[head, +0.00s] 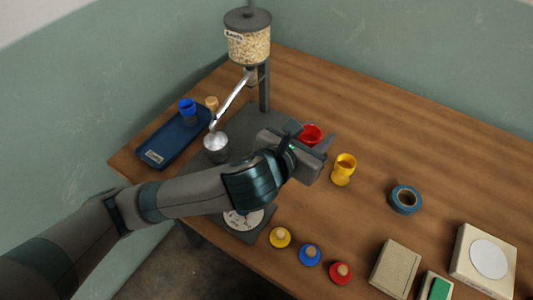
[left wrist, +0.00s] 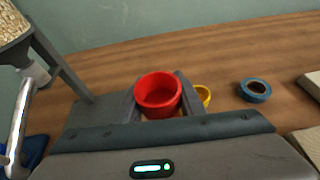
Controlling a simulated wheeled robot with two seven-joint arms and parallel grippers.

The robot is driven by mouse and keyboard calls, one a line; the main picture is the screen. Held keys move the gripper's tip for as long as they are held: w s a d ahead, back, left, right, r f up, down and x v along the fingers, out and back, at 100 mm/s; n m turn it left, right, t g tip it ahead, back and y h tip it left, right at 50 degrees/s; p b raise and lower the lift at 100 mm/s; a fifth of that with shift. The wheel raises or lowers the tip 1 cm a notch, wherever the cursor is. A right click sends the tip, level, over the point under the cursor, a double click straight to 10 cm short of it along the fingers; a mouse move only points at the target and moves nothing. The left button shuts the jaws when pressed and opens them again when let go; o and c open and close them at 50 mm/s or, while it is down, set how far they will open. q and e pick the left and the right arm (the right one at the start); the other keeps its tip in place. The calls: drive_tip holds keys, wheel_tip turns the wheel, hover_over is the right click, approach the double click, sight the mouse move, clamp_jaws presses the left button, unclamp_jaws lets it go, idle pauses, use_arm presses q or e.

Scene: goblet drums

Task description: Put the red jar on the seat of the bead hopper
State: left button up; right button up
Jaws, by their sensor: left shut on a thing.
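The red jar (head: 311,134) is held between the fingers of my left gripper (head: 318,140), over the middle of the table. In the left wrist view the jar (left wrist: 158,93) shows its open round mouth between the two fingers (left wrist: 158,100). The bead hopper (head: 248,38) stands at the back, a clear bin of pale beads on a dark post with a sloping metal chute. A grey metallic cup (head: 215,146) is below the chute's lower end. My arm hides part of the dark base (head: 268,122). My right gripper is not in view.
A yellow jar (head: 343,170) stands just right of my gripper. A blue tape roll (head: 405,199) is farther right. A blue tray (head: 170,143) holds a blue jar (head: 187,110). Yellow, blue and red lids (head: 310,254) lie at the front. Boxes (head: 486,260) stand front right.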

use_arm(q)
drive_tip(key=w+a+f, duration=0.2)
drive_tip(key=a, duration=0.1)
drive_tip(key=w+a+f, duration=0.2)
drive_tip(key=a, duration=0.1)
drive_tip(key=w+a+f, duration=0.2)
drive_tip(key=shift+a+f+p, duration=0.15)
drive_tip(key=shift+a+p, duration=0.2)
drive_tip(key=shift+a, duration=0.05)
drive_tip(key=shift+w+a+f, duration=0.2)
drive_tip(key=shift+a, duration=0.15)
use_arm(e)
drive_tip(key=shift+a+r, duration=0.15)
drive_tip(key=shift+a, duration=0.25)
use_arm(q)
drive_tip(key=shift+f, duration=0.1)
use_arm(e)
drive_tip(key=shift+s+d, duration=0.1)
use_arm(q)
wheel_tip(320, 180, down, 3)
drive_tip(key=shift+f, duration=0.4)
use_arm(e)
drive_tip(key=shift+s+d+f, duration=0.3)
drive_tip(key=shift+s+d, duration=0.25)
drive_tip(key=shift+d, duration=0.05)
